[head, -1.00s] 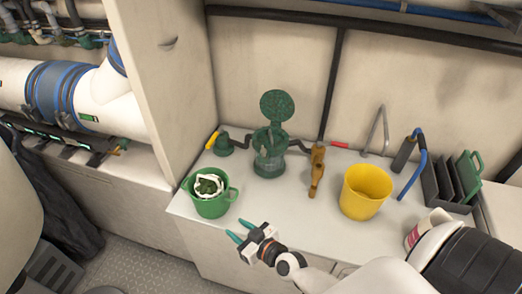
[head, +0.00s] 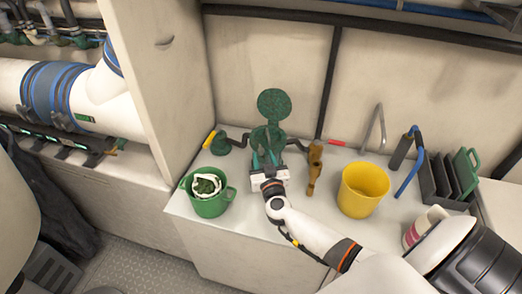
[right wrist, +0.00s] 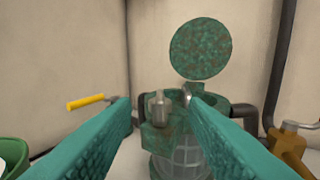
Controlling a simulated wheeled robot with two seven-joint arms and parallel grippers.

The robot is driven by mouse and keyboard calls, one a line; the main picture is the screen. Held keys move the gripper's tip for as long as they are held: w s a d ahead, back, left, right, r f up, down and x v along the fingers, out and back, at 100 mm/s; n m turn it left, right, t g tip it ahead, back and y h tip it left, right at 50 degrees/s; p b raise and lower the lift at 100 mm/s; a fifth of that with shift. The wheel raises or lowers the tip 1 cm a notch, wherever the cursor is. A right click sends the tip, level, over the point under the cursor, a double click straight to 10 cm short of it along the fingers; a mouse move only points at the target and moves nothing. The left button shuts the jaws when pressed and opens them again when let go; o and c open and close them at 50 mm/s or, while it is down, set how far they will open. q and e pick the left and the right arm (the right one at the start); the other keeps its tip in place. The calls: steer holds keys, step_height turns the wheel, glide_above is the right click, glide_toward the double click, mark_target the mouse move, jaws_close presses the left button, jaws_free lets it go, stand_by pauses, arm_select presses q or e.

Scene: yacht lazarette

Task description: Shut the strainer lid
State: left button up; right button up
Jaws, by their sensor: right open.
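The green, mottled strainer stands at the back of the white counter. Its round lid (head: 275,103) is raised upright above the body (head: 262,134). In the right wrist view the lid (right wrist: 201,48) stands open behind the strainer's rim, and the clear bowl (right wrist: 180,160) shows below. My right gripper (head: 266,164) is in front of the strainer and hides its lower part in the head view. Its teal fingers (right wrist: 160,108) are open, with a metal knob (right wrist: 157,108) on the strainer's near side showing between them, apart from both. My left gripper is not in view.
A green bucket (head: 211,208) with white and green contents stands left of the strainer. A brass valve (head: 314,165) is close on its right. A yellow bucket (head: 362,190) and a dark rack (head: 440,190) stand farther right. A yellow-handled valve (right wrist: 86,102) is at left.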

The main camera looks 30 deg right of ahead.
mark_target(263, 154)
steer(key=shift+b+x, duration=0.3)
steer(key=shift+x, duration=1.9)
steer(key=shift+c, duration=0.2)
jaws_close()
